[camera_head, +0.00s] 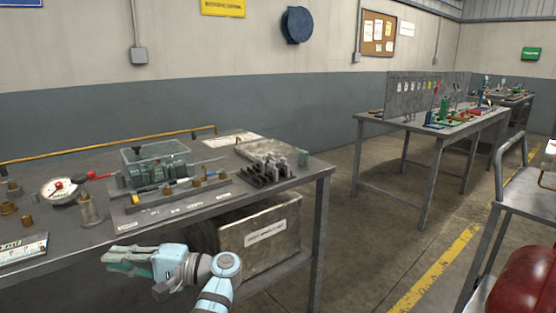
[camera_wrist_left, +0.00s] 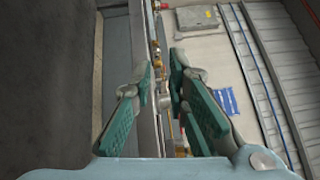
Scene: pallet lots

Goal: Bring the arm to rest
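My left gripper (camera_head: 110,260) hangs in front of the near workbench (camera_head: 314,174), in the lower part of the head view, with its fingers pointing left. In the left wrist view its green-padded fingers (camera_wrist_left: 163,68) stand apart with a gap between them. Nothing is held between the fingers. My pale blue left wrist and forearm come in from the bottom of the head view. My right gripper is in neither view.
The near bench bears a clear box (camera_head: 158,163), a round gauge (camera_head: 59,190) and a black rack (camera_head: 266,170). A grey crate (camera_head: 262,237) stands under it, behind my arm. A second bench (camera_head: 432,128) is farther right. A red object (camera_head: 524,285) is at the lower right.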

